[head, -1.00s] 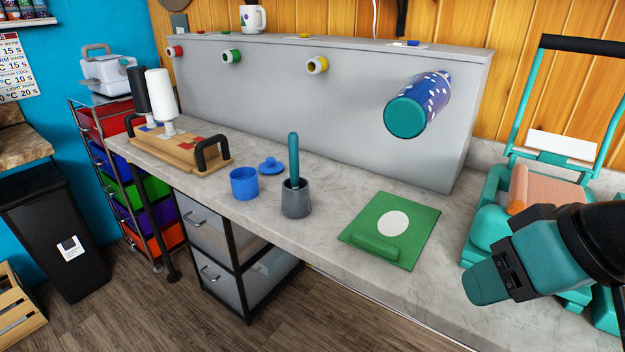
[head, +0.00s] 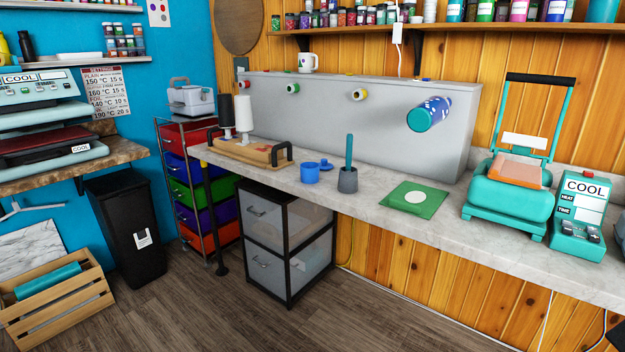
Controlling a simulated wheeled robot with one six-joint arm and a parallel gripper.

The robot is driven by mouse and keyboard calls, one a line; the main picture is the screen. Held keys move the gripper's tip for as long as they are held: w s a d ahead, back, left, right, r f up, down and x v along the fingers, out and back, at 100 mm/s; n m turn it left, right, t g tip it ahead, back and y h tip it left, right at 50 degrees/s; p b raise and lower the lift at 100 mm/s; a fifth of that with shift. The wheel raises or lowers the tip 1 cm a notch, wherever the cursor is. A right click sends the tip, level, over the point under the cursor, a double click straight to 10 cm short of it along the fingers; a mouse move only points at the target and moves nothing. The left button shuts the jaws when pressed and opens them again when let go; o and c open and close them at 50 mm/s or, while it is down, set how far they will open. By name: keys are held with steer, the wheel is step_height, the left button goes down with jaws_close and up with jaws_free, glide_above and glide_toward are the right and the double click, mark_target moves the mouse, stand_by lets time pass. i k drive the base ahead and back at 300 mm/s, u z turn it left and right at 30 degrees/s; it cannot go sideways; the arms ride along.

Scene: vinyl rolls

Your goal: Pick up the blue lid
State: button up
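The blue lid (head: 326,164) is a small flat disc with a knob. It lies on the marble counter (head: 470,240), just behind and to the right of a blue cup (head: 310,173). A grey mortar (head: 347,180) with a teal pestle (head: 349,150) stands just to the right and in front of the lid. My gripper is not clearly visible in the head view; only dark and teal parts, perhaps of my arm, show at the right edge.
A wooden tray with black handles (head: 283,150) is left of the cup. A grey panel with a blue vinyl roll (head: 429,114) rises behind. The floor in front is clear.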

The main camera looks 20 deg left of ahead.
mark_target(324, 165)
steer(key=u, duration=1.35)
steer(key=i, duration=0.95)
steer(key=u, duration=0.55)
steer(key=i, duration=0.8)
steer(key=z, duration=0.5)
steer(key=i, duration=0.75)
steer(key=z, duration=1.05)
steer(key=i, duration=0.35)
steer(key=z, duration=0.35)
